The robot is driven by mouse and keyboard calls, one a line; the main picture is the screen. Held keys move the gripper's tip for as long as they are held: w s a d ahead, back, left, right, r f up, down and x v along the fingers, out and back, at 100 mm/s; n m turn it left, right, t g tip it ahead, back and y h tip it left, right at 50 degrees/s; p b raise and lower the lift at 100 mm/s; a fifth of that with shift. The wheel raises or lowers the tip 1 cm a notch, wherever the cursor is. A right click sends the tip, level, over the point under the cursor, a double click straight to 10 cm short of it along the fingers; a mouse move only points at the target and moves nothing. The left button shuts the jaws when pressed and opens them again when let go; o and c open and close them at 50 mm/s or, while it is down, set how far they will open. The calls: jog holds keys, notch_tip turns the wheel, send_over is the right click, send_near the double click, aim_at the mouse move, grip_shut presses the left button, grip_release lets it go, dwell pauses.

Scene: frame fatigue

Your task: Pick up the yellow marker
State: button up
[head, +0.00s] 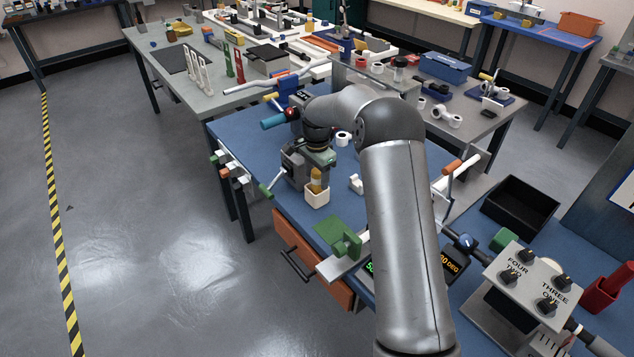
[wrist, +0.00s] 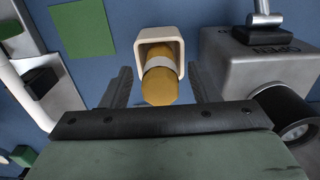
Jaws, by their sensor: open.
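The yellow marker (wrist: 160,80) has a pale band and stands in a small cream square cup (wrist: 143,36). In the head view the marker (head: 316,180) rises out of the cup (head: 317,197) on the blue bench, just below my gripper. My gripper (wrist: 161,78) is open. In the wrist view one dark finger is left of the marker and the other right, with gaps on both sides. The marker's lower part is hidden inside the cup.
A grey metal box (wrist: 262,75) with a lever stands close right of the cup in the wrist view. A green pad (wrist: 82,28) lies to the left. In the head view a green block (head: 347,243) is nearer, and a black bin (head: 520,210) stands right.

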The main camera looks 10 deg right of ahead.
jog(key=c, duration=1)
jog(key=shift+c, duration=0.2)
jog(key=shift+r, duration=0.15)
jog(key=shift+w+r, duration=0.1)
jog(key=shift+r, duration=0.55)
jog(key=s+d+r+b, duration=0.1)
jog(key=s+r+b, duration=0.3)
jog(key=s+r, duration=0.7)
jog(key=s, duration=0.3)
jog(key=shift+r, duration=0.25)
